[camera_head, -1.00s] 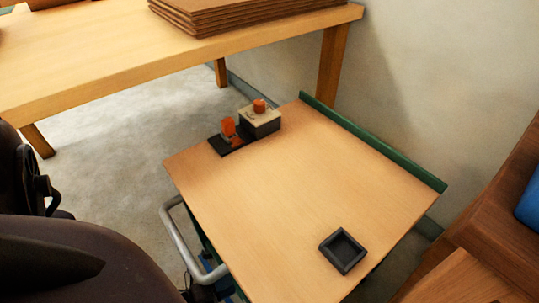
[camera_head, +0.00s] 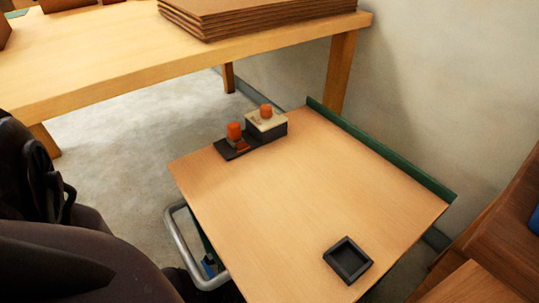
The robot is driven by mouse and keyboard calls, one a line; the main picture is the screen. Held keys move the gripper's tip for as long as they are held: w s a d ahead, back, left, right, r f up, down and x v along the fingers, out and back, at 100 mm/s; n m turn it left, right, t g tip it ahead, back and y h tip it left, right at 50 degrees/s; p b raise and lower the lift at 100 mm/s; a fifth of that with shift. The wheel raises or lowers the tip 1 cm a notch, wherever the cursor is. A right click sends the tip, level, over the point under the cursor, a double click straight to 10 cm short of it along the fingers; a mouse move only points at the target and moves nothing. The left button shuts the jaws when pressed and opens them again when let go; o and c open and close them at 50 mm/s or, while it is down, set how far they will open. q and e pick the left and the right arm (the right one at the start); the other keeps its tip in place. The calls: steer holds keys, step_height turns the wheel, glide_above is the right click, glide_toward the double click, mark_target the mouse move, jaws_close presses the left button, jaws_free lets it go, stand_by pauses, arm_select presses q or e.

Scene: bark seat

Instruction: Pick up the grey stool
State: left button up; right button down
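No grey stool can be made out in the head view. A wooden-topped cart (camera_head: 290,215) with a bent grey metal handle (camera_head: 178,238) stands in front of me. On its far left corner sit a dark base with an orange piece (camera_head: 234,131) and a cream and black block with an orange knob (camera_head: 266,121). A small dark square tray (camera_head: 348,260) lies near its front right corner. Dark, rounded parts fill the lower left, probably my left arm. Neither gripper's fingers can be seen.
A long wooden table (camera_head: 120,70) with a stack of brown flat boards (camera_head: 250,18) stands at the back. Grey floor (camera_head: 120,150) is open between it and the cart. A green rail (camera_head: 380,150) edges the cart beside the wall. Brown wooden furniture (camera_head: 500,240) stands at the right.

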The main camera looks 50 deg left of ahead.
arm_select(q)
steer(key=shift+c, duration=0.3)
steer(key=c, duration=1.2)
steer(key=shift+r, duration=0.1)
